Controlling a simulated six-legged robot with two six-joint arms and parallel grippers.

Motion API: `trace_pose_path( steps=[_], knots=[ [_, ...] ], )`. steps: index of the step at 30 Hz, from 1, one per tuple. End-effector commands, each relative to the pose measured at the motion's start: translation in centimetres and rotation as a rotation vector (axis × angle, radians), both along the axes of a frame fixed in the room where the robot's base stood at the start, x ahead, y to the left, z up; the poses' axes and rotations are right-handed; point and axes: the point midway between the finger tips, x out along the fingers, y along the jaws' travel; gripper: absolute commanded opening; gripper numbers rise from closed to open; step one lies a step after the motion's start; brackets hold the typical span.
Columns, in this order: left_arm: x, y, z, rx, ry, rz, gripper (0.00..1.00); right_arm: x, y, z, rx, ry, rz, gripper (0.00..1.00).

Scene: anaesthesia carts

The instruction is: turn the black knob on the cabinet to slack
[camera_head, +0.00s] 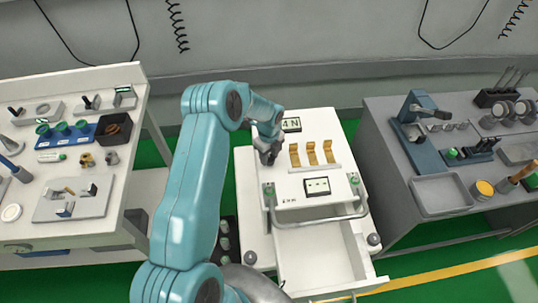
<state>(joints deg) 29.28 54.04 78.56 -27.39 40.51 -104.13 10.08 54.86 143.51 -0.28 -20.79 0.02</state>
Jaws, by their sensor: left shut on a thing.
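The white cabinet (330,128) stands in the middle of the head view. My left arm reaches over it from the left, and my left gripper (268,152) points down at the left side of its top. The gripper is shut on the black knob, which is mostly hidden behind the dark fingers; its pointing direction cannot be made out. A small display reading "4 N" (291,125) is at the back of the top, right of the gripper. My right gripper is not in view.
Several brass clips (312,153) stand right of the gripper. A bar handle (320,218) crosses the cabinet's front above an open, empty drawer (325,262). A white bench (110,205) with tools is at left, a grey bench (385,160) at right.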

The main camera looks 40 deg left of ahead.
Motion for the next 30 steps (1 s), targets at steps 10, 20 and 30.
trace_pose_path(
  steps=[10,20,30],
  knots=[
    [0.0,0.0,-0.4,0.001,0.0,0.117,0.11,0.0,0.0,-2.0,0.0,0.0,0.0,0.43],
    [0.0,0.0,-0.5,-0.001,-0.001,0.406,0.11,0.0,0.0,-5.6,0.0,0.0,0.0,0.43],
    [-0.1,0.0,-0.4,-0.001,-0.001,0.728,0.11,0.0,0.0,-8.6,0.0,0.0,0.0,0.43]
  ],
)
